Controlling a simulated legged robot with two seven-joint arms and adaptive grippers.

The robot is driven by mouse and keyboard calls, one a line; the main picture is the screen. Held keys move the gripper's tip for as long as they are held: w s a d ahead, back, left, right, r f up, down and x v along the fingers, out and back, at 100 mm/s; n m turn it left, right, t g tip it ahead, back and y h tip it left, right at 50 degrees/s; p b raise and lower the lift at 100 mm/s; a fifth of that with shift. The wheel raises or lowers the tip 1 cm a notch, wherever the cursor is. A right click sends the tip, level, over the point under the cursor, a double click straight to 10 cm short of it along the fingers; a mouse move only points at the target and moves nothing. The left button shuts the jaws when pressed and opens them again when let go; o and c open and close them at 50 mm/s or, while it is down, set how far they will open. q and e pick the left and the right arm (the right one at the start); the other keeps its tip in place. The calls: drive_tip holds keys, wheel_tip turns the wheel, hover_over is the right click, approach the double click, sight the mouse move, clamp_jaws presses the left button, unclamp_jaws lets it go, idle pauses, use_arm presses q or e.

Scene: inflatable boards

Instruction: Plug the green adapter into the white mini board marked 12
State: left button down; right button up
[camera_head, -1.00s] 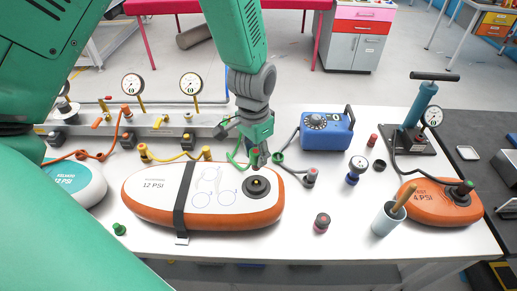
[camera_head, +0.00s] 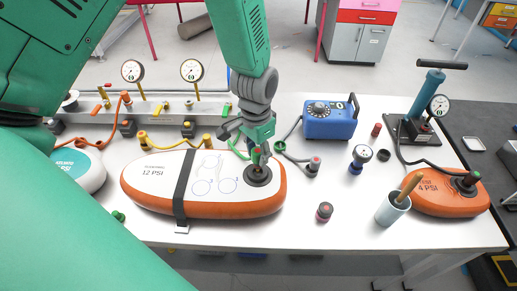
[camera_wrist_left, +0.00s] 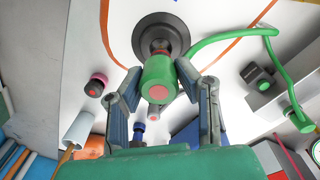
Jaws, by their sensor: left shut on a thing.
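The white mini board (camera_head: 150,190), with an orange side and a "12 PSI" mark, lies flat on the table with a dark strap across it. Its round black valve (camera_head: 258,177) is at the right end and also shows in the wrist view (camera_wrist_left: 150,24). My left gripper (camera_head: 259,156) is shut on the green adapter (camera_wrist_left: 158,84), which has a red centre and a green hose (camera_wrist_left: 215,37) beside it. The adapter is right at the valve and partly covers it in the wrist view. I cannot tell whether they touch. My right gripper is not seen.
A blue pump box (camera_head: 331,119) stands behind right. A grey manifold (camera_head: 165,107) with gauges stands behind left. A cup (camera_head: 392,209), small caps and an orange 4 PSI board (camera_head: 447,201) are at right. The front right table area is mostly clear.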

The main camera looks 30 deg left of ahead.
sight(257, 149)
use_arm(q)
drive_tip(key=shift+f, duration=0.55)
drive_tip(key=shift+p, duration=0.6)
idle(1.4)
drive_tip(key=shift+f+b, duration=0.8)
drive_tip(key=shift+f, duration=0.55)
drive_tip(key=c, duration=1.1)
unclamp_jaws()
drive_tip(key=shift+r, duration=0.1)
drive_tip(key=shift+r, duration=0.2)
drive_tip(key=r, duration=1.1)
drive_tip(key=shift+a+r, duration=0.2)
